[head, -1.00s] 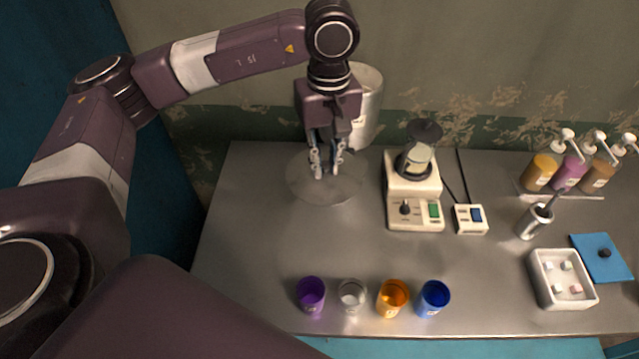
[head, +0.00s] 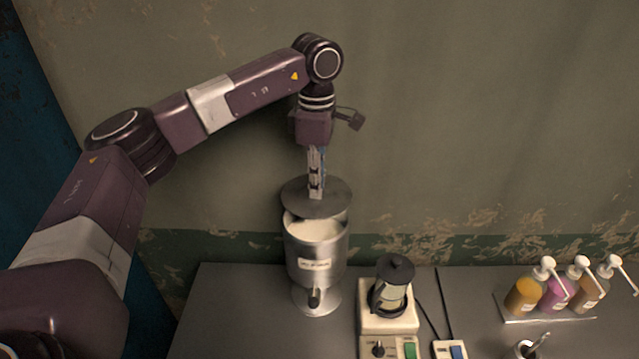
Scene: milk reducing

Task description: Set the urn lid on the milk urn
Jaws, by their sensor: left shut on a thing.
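The milk urn (head: 318,268) is a tall metal cylinder with a label and a dark tap, upright at the back left of the table. White milk shows in its open mouth. The urn lid (head: 330,207) is a flat grey metal disc. My left gripper (head: 316,192) is shut on the lid's middle from above. It holds the lid over the urn's mouth, toward the rear, with the front of the mouth showing below the lid. Whether the lid touches the rear rim I cannot tell. My right gripper is not in view.
A small blender-like machine (head: 390,318) with a dark-topped jar stands right of the urn, with a switch box (head: 450,349) beside it. Several pump bottles (head: 556,292) stand on a tray at the right. A metal cup (head: 524,350) shows at the bottom edge. The wall is close behind.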

